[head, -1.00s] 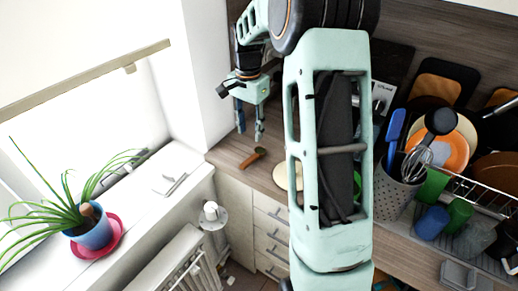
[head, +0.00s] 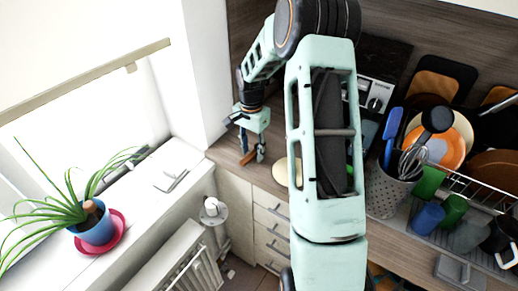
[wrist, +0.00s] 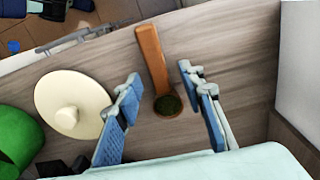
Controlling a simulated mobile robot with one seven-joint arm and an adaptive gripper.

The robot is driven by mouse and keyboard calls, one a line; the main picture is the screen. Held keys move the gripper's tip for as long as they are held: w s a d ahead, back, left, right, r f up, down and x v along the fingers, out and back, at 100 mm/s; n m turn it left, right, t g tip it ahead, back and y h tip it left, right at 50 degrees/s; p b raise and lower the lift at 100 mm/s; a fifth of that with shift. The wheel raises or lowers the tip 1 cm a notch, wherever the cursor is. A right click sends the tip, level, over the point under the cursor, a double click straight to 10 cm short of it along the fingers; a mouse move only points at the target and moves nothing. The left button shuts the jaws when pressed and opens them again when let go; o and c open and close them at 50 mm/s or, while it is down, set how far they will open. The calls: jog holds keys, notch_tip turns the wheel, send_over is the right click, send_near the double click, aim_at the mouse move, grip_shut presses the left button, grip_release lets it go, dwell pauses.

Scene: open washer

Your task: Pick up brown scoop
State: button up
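The brown scoop (wrist: 151,62) lies on the wooden counter in the wrist view, its handle pointing to the top and its round bowl, with dark green contents, at the bottom. My gripper (wrist: 160,88) is open, with one blue-padded finger on each side of the scoop; no contact shows. In the head view my gripper (head: 252,150) is over the counter's left end, and the scoop (head: 247,157) is partly hidden behind the fingers.
A cream round lid with a knob (wrist: 72,103) lies left of the scoop, and a green object (wrist: 20,140) is beyond it. A white wall (wrist: 300,60) stands close on the right. In the head view, a utensil holder (head: 388,190) and dishes crowd the counter's right.

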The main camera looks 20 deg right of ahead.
aim_at(253, 153)
grip_shut()
dwell(0.4)
jog(key=shift+r, duration=0.55)
notch_tip(253, 153, up, 2)
jog(key=shift+r, duration=0.15)
jog(key=s+r+b, duration=0.3)
jog(key=s+r, duration=0.6)
jog(key=s, duration=0.5)
jog(key=shift+a+r, duration=0.3)
